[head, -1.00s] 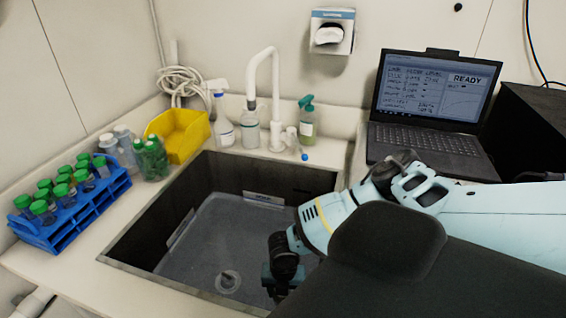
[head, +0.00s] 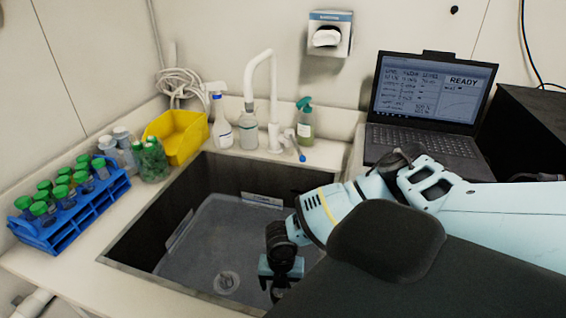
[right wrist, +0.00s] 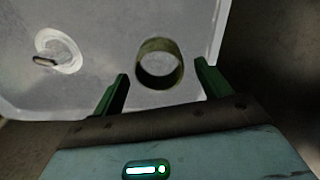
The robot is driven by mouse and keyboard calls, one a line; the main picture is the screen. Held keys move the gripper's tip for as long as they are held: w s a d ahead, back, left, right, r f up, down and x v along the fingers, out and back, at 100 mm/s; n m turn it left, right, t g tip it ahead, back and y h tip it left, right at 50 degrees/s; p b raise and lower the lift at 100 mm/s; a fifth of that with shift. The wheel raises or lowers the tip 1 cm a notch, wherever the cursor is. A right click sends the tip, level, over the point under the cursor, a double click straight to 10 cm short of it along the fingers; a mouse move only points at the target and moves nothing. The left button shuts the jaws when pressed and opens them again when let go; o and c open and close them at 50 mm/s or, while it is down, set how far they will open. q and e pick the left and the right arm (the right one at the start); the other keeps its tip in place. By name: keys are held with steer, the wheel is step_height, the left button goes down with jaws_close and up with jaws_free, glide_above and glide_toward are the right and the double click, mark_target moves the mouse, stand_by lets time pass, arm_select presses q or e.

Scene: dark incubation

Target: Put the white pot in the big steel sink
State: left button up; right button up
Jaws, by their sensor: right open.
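The big steel sink (head: 235,240) is set into the counter in the middle of the head view, with its drain (head: 226,282) on the floor. My right gripper (head: 282,285) reaches down inside the sink on its right side. In the right wrist view its two green fingers are apart (right wrist: 161,72). A short round, hollow, olive-looking pot (right wrist: 160,45) shows between and beyond the fingers, over the sink floor. It is likely the white pot in dim light; I cannot tell whether it touches the floor. In the head view it is hidden. My left gripper is not in view.
A blue rack of green-capped tubes (head: 70,215), a yellow bin (head: 178,137) and bottles (head: 222,125) line the counter left and behind the sink. A white faucet (head: 272,95) arches over its back edge. A laptop (head: 430,110) stands at the right.

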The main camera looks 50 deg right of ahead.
step_height(320, 180, up, 8)
steer(key=shift+p, duration=0.3)
steer(key=shift+r, duration=0.1)
